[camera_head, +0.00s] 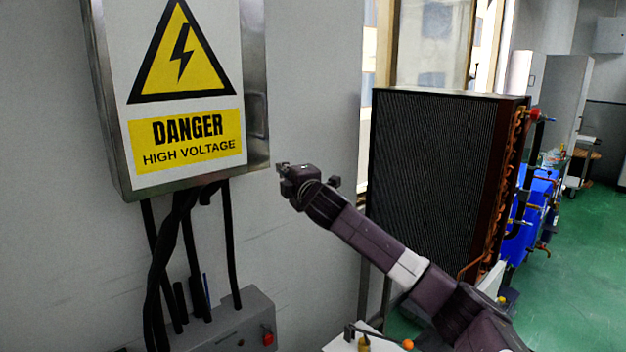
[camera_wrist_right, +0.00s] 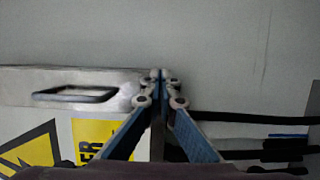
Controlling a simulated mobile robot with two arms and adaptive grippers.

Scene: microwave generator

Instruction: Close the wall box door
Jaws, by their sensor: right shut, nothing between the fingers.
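The wall box (camera_head: 258,85) hangs on the wall at the upper left of the head view, its top cut off. Its door (camera_head: 222,175) has a metal frame, a white panel and a yellow danger sign; I see no clear gap around it. My right gripper (camera_head: 281,168) is shut and empty, just right of the box's lower right corner. In the right wrist view, the fingers (camera_wrist_right: 160,80) meet beside the end of the box's metal side (camera_wrist_right: 35,78), which has a dark handle (camera_wrist_right: 75,94). I cannot tell whether they touch it. My left gripper is not in view.
Black cables (camera_head: 171,255) run down from the box to a grey unit (camera_head: 225,318) with a red knob. Bare wall (camera_head: 315,90) lies between the box and the window.

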